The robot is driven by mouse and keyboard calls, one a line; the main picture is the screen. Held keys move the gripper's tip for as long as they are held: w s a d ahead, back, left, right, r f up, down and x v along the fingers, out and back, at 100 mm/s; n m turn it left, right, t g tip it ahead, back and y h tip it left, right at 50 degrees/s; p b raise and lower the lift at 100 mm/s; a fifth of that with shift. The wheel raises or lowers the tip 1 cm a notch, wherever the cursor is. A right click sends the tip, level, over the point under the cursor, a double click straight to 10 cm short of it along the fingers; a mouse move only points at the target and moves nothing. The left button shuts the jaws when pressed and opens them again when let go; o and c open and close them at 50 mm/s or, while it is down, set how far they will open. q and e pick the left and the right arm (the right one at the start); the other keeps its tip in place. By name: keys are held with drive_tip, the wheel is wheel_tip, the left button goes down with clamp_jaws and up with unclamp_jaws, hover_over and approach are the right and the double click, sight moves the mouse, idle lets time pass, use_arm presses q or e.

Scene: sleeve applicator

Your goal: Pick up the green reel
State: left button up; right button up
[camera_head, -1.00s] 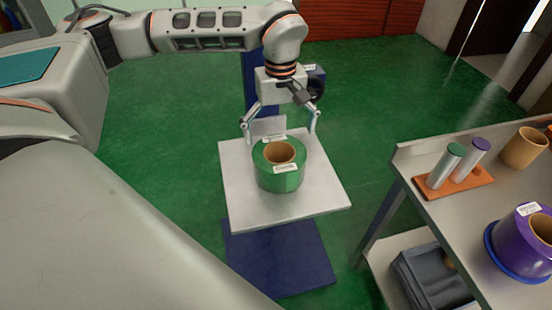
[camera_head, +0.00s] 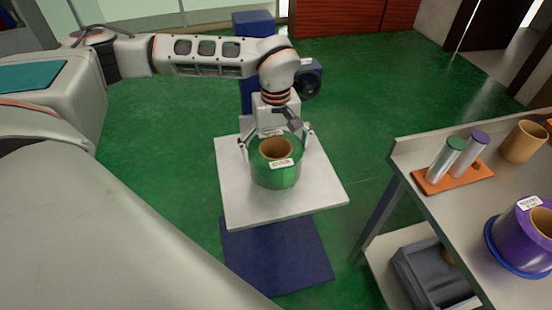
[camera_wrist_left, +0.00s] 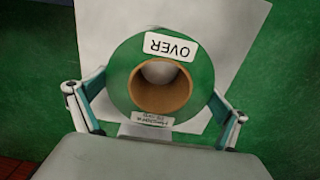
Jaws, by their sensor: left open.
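The green reel (camera_head: 274,175) stands upright on a light square platform (camera_head: 290,205), with its cardboard core (camera_head: 276,149) facing up and a white label on it. My left gripper (camera_head: 273,148) is open, pointing down over the reel, with one finger at each side of it. In the left wrist view the reel (camera_wrist_left: 206,70) sits between the two fingers, with a visible gap at least on the left; its labels show, one reading "OVER". My right gripper is not in view.
At the right a metal table (camera_head: 435,215) holds an orange holder (camera_head: 453,180) with two silver rolls, a cardboard tube (camera_head: 523,142) and a purple reel (camera_head: 515,245). A grey bin (camera_head: 430,275) is on its lower shelf. A blue machine part (camera_head: 307,80) stands behind my arm.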

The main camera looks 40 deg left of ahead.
use_arm(q)
drive_tip(key=c, duration=1.7)
drive_tip(key=shift+r, duration=0.1)
drive_tip(key=shift+c, duration=0.6)
